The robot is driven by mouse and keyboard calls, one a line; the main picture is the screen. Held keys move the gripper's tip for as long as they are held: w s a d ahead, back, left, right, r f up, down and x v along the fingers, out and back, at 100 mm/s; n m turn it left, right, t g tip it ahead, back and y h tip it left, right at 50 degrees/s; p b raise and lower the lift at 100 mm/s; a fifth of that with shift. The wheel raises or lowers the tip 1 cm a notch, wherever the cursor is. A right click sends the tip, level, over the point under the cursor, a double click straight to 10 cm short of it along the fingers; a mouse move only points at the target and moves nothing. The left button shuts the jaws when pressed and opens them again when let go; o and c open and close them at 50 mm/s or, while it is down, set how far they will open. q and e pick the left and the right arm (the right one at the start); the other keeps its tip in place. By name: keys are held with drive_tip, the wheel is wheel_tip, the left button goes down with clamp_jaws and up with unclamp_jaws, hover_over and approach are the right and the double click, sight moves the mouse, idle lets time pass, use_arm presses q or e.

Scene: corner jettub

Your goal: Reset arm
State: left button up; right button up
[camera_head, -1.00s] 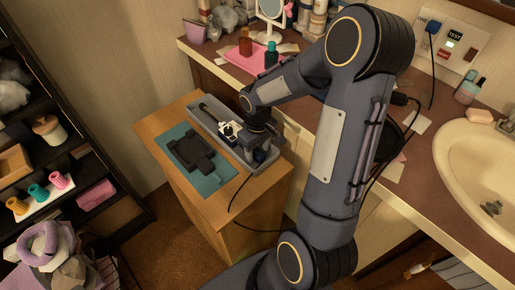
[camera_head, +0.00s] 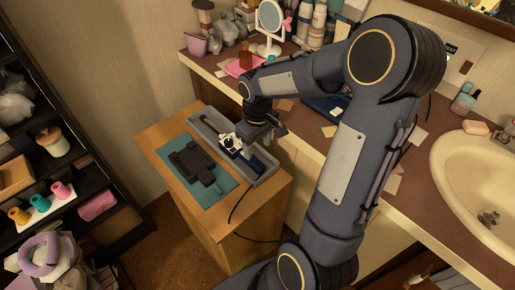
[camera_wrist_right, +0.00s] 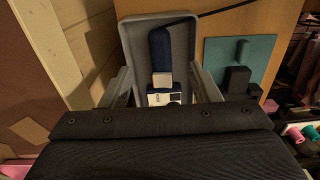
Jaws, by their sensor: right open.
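My right gripper (camera_head: 268,132) is above the right side of a grey tray (camera_head: 205,120) on a small wooden cabinet. In the wrist view its two fingers (camera_wrist_right: 165,88) are spread apart, with nothing held between them. A device with a dark blue handle (camera_wrist_right: 160,52) and a white and black body (camera_wrist_right: 164,97) lies in the tray, seen between the fingers; the body also shows in the head view (camera_head: 230,142). The gripper's dark housing hides the near part of the wrist view. My left gripper is in neither view.
A teal mat (camera_head: 213,190) with a black holder (camera_head: 195,165) lies beside the tray on the wooden cabinet (camera_head: 160,135). The counter with a sink (camera_head: 480,185), a pink tray (camera_head: 240,68) and bottles is to the right. A dark shelf (camera_head: 110,190) stands at left.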

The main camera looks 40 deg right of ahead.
idle(0.4)
drive_tip(key=s+a+r+m+t+y+p, duration=0.1)
drive_tip(key=s+a+r+p, duration=0.4)
drive_tip(key=r, duration=0.5)
drive_tip(key=s+a+r+m+t+y+p, duration=0.1)
drive_tip(key=s+a+r+t+y+p, duration=0.1)
drive_tip(key=s+a+r+t+p, duration=0.2)
drive_tip(key=shift+s+a+r+m+t+y+p, duration=0.35)
drive_tip(key=shift+s+a+r+p, duration=0.95)
drive_tip(key=shift+s+r, duration=1.9)
drive_tip(key=shift+s+a+f+b, duration=0.1)
drive_tip(key=shift+a+b, duration=0.25)
drive_tip(key=shift+b, duration=0.05)
